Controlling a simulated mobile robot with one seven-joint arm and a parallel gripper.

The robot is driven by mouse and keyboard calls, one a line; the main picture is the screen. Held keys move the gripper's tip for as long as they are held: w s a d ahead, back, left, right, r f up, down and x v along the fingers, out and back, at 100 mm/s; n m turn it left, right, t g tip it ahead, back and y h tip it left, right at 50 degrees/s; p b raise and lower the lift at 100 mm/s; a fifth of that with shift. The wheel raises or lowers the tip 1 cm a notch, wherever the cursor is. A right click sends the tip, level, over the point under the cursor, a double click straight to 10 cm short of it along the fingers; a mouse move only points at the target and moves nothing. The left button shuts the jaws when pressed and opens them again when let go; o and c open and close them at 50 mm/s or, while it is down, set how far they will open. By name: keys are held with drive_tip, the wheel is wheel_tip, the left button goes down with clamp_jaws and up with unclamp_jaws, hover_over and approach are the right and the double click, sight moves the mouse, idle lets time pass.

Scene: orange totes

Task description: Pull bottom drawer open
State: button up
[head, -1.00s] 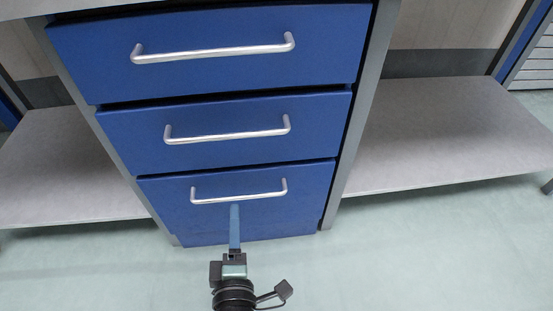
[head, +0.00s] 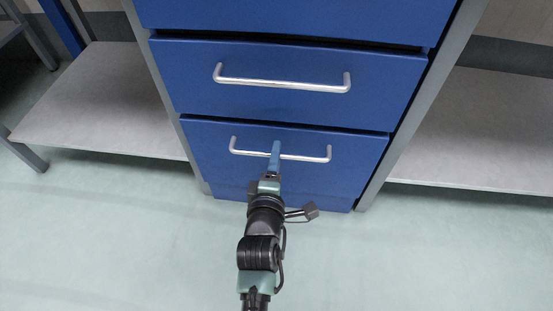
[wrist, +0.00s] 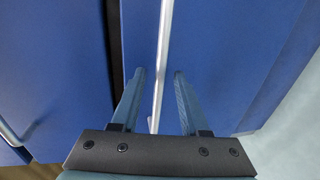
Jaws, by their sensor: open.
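The bottom drawer (head: 350,175) is a blue front, closed in line with the cabinet. Its silver bar handle (head: 310,158) runs across its upper part. My gripper (head: 276,146) is at the middle of this handle, its blue fingers overlapping the bar in the head view. In the wrist view, my gripper (wrist: 159,75) is open, with one finger on each side of the handle bar (wrist: 161,60). A gap shows between each finger and the bar. The bottom drawer's front (wrist: 225,50) fills the area behind the fingers.
The middle drawer (head: 190,75), with its own handle (head: 285,84), is closed above. Grey shelves stand left (head: 105,110) and right (head: 460,135) of the cabinet. Pale green floor (head: 120,240) is clear in front.

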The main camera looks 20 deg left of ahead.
drive_tip(key=shift+w+a+f, duration=0.1)
drive_tip(key=shift+w+a, duration=0.1)
drive_tip(key=shift+w, duration=0.4)
clamp_jaws()
idle(1.1)
